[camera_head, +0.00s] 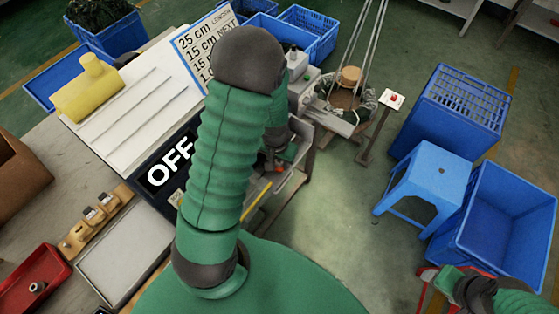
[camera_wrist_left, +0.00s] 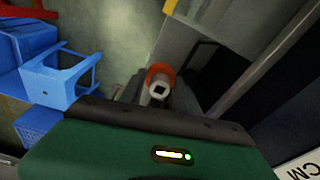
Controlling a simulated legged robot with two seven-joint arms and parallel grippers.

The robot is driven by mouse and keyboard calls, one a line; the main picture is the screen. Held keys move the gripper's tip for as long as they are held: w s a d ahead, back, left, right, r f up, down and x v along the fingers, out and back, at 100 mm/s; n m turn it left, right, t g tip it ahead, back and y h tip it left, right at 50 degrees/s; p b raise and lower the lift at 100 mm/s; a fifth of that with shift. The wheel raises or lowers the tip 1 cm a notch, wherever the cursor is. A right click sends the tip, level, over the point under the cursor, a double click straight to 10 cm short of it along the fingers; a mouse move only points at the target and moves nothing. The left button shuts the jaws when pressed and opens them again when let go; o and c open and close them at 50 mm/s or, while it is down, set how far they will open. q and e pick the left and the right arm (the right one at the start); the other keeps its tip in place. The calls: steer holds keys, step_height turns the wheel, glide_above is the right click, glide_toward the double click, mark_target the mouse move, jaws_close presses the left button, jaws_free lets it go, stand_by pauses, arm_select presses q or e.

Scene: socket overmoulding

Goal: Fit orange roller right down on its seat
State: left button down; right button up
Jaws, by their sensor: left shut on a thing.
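The orange roller (camera_wrist_left: 160,69) shows in the left wrist view as an orange ring. A pale grey part with a dark square opening sits in front of it. My left gripper (camera_wrist_left: 160,98) is shut on the roller. A small orange patch (camera_head: 279,169) shows beside the arm, near the gripper. The seat cannot be made out, so I cannot tell whether the roller touches it. Part of my right arm shows at the bottom right; its fingers cannot be made out.
A blue stool (camera_head: 428,180) and blue crates (camera_head: 500,225) stand on the floor at the right. An OFF sign (camera_head: 168,166), a yellow object (camera_head: 88,90), a grey tray (camera_head: 125,245) and a red bin (camera_head: 35,280) are at the left. Open floor lies between machine and stool.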

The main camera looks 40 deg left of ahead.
arm_select(q)
steer(key=shift+a+f, duration=0.1)
steer(key=shift+a, duration=0.4)
steer(key=shift+d, duration=0.65)
arm_select(e)
steer(key=shift+a+r, duration=0.15)
steer(key=shift+r, duration=0.05)
arm_select(q)
steer(key=shift+a, duration=0.4)
arm_select(e)
steer(key=shift+a, duration=0.25)
arm_select(q)
steer(key=shift+s+d, duration=0.1)
arm_select(e)
steer(key=shift+d, duration=0.15)
arm_select(q)
steer(key=shift+f+b, duration=1.5)
steer(key=shift+f, duration=0.3)
arm_select(e)
steer(key=shift+s+x, duration=0.2)
steer(key=shift+x, duration=0.6)
steer(key=shift+s+x, duration=0.15)
steer(key=shift+x, duration=0.6)
arm_select(q)
steer(key=c, duration=0.8)
jaws_free()
arm_select(e)
steer(key=shift+d+f, duration=0.1)
